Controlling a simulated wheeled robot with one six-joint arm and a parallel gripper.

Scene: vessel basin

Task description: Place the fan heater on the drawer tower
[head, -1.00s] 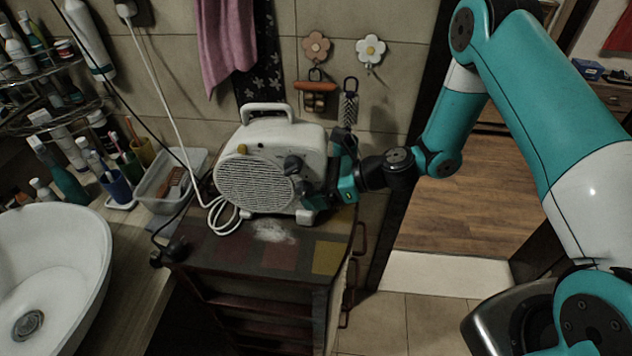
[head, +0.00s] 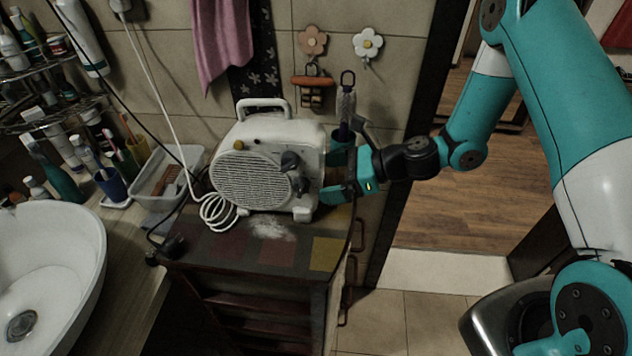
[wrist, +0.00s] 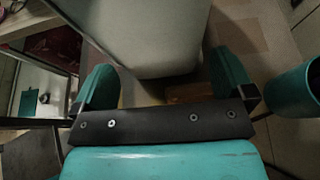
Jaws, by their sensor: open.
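The fan heater (head: 255,175), a cream box with a round grille, top handle and dark knobs, stands upright on the drawer tower (head: 300,251). The tower is dark wood with a patchwork top. My gripper (head: 335,172) is open at the heater's right side, above the tower's right edge. In the wrist view the heater's pale side (wrist: 150,40) shows ahead, between the two teal fingers of my gripper (wrist: 163,82). I see no grip on it. Whether either finger touches the heater cannot be told.
A white cord (head: 217,211) lies coiled at the heater's left. A clear bin (head: 165,185) and a white basin (head: 50,260) are on the counter at left. Flower hooks (head: 368,44) with hanging items are on the wall behind. Open floor (head: 450,225) lies at right.

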